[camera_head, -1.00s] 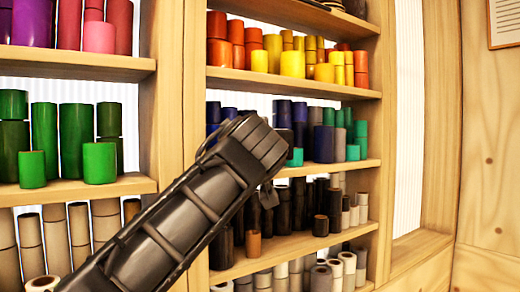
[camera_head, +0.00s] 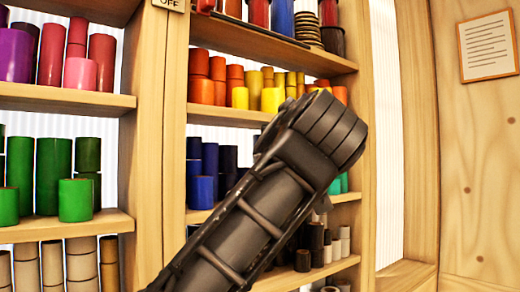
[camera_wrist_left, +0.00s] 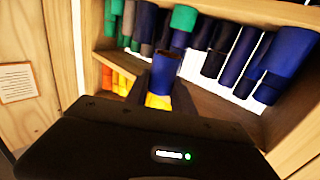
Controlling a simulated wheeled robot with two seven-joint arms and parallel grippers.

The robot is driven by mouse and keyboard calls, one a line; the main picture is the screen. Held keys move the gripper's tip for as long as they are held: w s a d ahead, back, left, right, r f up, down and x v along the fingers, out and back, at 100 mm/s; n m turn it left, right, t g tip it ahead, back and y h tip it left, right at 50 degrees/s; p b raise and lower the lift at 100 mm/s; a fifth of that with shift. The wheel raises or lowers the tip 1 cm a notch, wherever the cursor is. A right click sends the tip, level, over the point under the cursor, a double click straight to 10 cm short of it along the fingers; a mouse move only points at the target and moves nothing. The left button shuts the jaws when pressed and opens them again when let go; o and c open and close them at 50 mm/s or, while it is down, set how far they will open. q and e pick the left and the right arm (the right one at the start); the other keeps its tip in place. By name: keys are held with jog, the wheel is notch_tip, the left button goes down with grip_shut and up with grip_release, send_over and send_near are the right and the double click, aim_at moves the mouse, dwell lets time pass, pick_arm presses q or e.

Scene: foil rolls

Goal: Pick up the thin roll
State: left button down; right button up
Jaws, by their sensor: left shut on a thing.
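In the left wrist view, which shows the shelves upside down, my left gripper (camera_wrist_left: 160,98) is shut on a narrow dark blue roll (camera_wrist_left: 166,68). The roll stands out between the dark fingers, in front of the shelf edge. In the head view my left arm reaches up from the bottom towards the shelves, and its thick wrist hides the gripper and the held roll. Other blue rolls (camera_head: 201,190) stand on the middle shelf, partly behind the arm; they also show in the left wrist view (camera_wrist_left: 240,58). My right gripper is not in view.
Wooden shelves hold red and orange rolls (camera_head: 208,78), green rolls (camera_head: 54,172) and black and white rolls (camera_head: 316,240). A shelf board (camera_wrist_left: 215,105) runs close beyond the left gripper. A wooden post (camera_head: 160,130) divides the bays. A paper notice (camera_head: 489,45) hangs right.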

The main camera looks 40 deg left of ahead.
pick_arm(q)
jog(key=d, duration=0.8)
jog(key=shift+d, duration=0.25)
jog(key=shift+w, duration=0.1)
dwell(0.7)
